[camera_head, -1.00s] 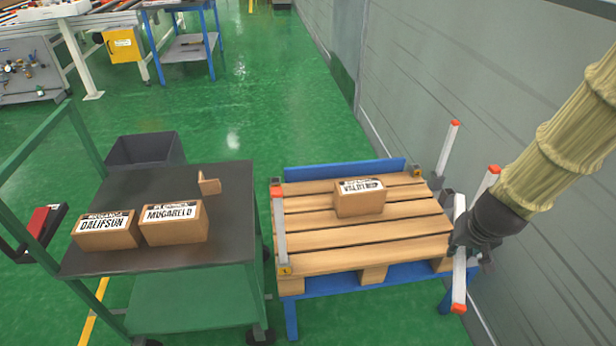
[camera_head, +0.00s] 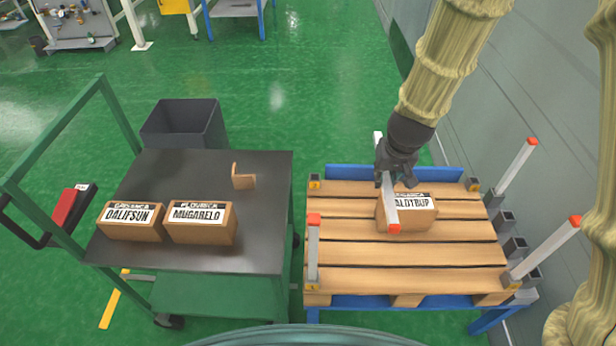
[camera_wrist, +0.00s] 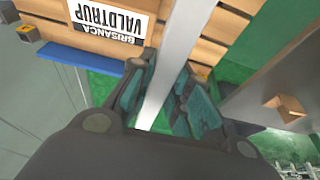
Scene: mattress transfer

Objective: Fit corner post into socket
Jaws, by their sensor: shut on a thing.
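My gripper (camera_head: 384,178) is shut on a pale metal corner post (camera_head: 390,212) with a red end, held tilted above the pallet (camera_head: 360,255), in front of the box there. In the wrist view the post (camera_wrist: 172,65) runs between the fingers. A back-left corner socket (camera_head: 315,182) and a back-right corner socket (camera_head: 474,184) are empty. Posts stand at the front-left corner (camera_head: 313,250) and, it appears, at the front-right corner (camera_head: 545,248). Another post (camera_head: 517,165) stands in a row of grey holders (camera_head: 507,221) along the right side.
A carton (camera_head: 420,214) sits on the pallet. The dark-topped cart (camera_head: 250,230) at left holds two cartons (camera_head: 131,221) (camera_head: 201,222) and a small wooden bracket (camera_head: 242,178). A dark bin (camera_head: 183,125) stands behind it. A grey wall (camera_head: 500,90) bounds the right. Floor behind the pallet is clear.

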